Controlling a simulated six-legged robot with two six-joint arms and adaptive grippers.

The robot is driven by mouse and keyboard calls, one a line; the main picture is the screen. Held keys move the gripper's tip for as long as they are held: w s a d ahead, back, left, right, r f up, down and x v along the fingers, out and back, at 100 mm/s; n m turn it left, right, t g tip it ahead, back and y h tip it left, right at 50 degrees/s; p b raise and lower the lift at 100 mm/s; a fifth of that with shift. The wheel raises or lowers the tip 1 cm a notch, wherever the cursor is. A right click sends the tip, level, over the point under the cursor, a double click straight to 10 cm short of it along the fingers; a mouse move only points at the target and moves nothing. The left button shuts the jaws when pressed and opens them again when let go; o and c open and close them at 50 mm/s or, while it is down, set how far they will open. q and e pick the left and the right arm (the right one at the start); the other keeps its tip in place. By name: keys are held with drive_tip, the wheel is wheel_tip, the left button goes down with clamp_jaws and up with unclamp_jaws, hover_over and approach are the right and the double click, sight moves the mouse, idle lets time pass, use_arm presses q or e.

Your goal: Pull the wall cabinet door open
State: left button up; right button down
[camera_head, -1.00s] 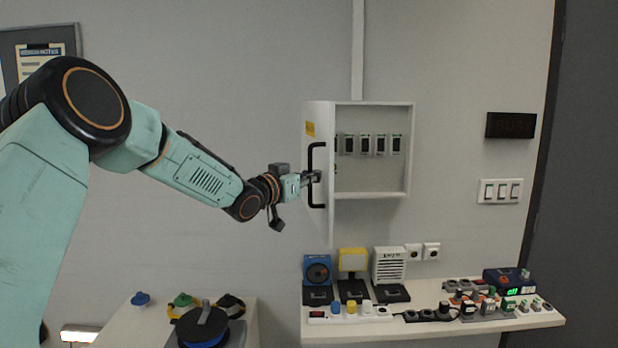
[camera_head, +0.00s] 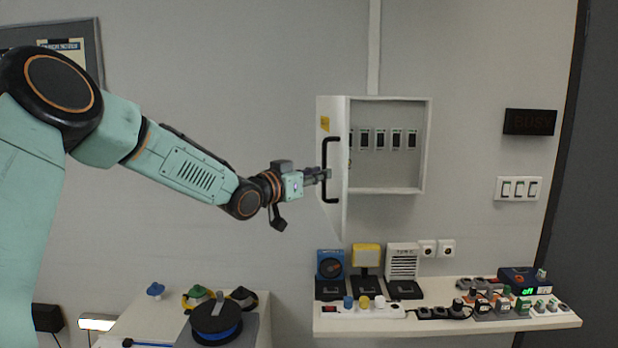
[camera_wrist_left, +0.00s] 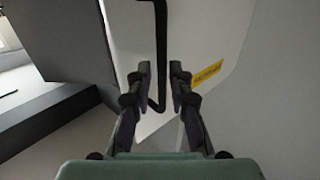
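The white wall cabinet (camera_head: 428,145) hangs on the wall with its interior showing. Its door (camera_head: 331,222), hinged on the left side, stands swung out, with a yellow label (camera_head: 325,124). The black bar handle (camera_head: 326,195) is on the door's outer face; it also shows in the left wrist view (camera_wrist_left: 161,35). My left gripper (camera_head: 328,174) is at the middle of the handle. In the left wrist view its two fingers (camera_wrist_left: 160,75) are apart, with the handle's lower part between them and a gap on both sides. My right gripper is not in view.
Several dark modules (camera_head: 380,140) sit inside the cabinet. Below it, a white shelf (camera_head: 450,325) carries devices, plugs and a power strip. A lower left table (camera_head: 150,325) holds a cable reel (camera_head: 216,322). Wall switches (camera_head: 518,188) are to the right.

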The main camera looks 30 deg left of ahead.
use_arm(q)
drive_tip(key=s, duration=0.4)
drive_tip(key=shift+s+a, duration=0.1)
drive_tip(key=shift+a, duration=0.05)
drive_tip(key=shift+s+r, duration=0.15)
drive_tip(key=shift+s, duration=0.05)
